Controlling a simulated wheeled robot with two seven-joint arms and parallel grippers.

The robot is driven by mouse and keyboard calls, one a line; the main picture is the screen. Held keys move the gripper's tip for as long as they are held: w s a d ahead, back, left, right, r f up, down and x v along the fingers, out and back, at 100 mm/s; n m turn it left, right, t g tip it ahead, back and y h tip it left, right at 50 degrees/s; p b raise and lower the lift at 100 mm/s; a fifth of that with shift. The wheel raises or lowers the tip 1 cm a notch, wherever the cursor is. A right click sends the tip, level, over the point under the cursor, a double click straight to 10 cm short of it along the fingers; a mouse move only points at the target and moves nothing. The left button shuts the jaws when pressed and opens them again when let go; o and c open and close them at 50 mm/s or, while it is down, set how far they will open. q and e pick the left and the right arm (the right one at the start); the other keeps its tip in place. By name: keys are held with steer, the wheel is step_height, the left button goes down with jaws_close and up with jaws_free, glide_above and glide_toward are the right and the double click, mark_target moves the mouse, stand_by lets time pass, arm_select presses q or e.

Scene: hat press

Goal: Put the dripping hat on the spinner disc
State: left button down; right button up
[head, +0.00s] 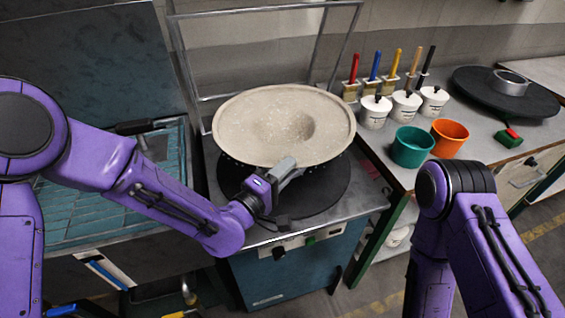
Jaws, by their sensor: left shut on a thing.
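The hat (255,125) is pale beige and speckled, with a wide round brim and a hollow in its middle. It is tilted, and small dark drops seem to hang along its lower left edge. My left gripper (284,170) is shut on the near edge of its brim. A dark round disc (325,190), apparently the spinner disc, lies below the hat on a teal cabinet. The hat hides its far part, and I cannot tell whether they touch. My right arm shows at the lower right, but its gripper is out of view.
Right of the cabinet, a bench holds white pots (375,112), brushes, a green cup (411,147) and an orange cup (449,137). Another dark disc (470,85) bears a metal ring (510,82). A metal frame (190,85) stands behind the hat. A tiled basin (85,215) is at left.

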arm_select(q)
steer(key=f, duration=0.1)
steer(key=f+b, duration=0.1)
steer(key=shift+w+f, duration=0.3)
steer(key=shift+w, duration=0.05)
arm_select(e)
steer(key=shift+s+d+f, duration=0.1)
steer(key=shift+f, duration=0.85)
arm_select(q)
steer(key=shift+s, duration=0.15)
arm_select(e)
steer(key=shift+s, duration=0.1)
arm_select(q)
steer(key=shift+f+b, duration=0.35)
steer(key=shift+b, duration=0.05)
arm_select(e)
steer(key=shift+f, duration=0.35)
arm_select(q)
steer(key=c, duration=0.8)
jaws_free()
steer(key=shift+c, duration=0.2)
steer(key=b+v, duration=0.2)
steer(key=v, duration=0.8)
steer(key=shift+s+a, duration=0.2)
steer(key=shift+a, duration=0.05)
arm_select(e)
step_height(320, 180, down, 2)
steer(key=shift+f, duration=0.25)
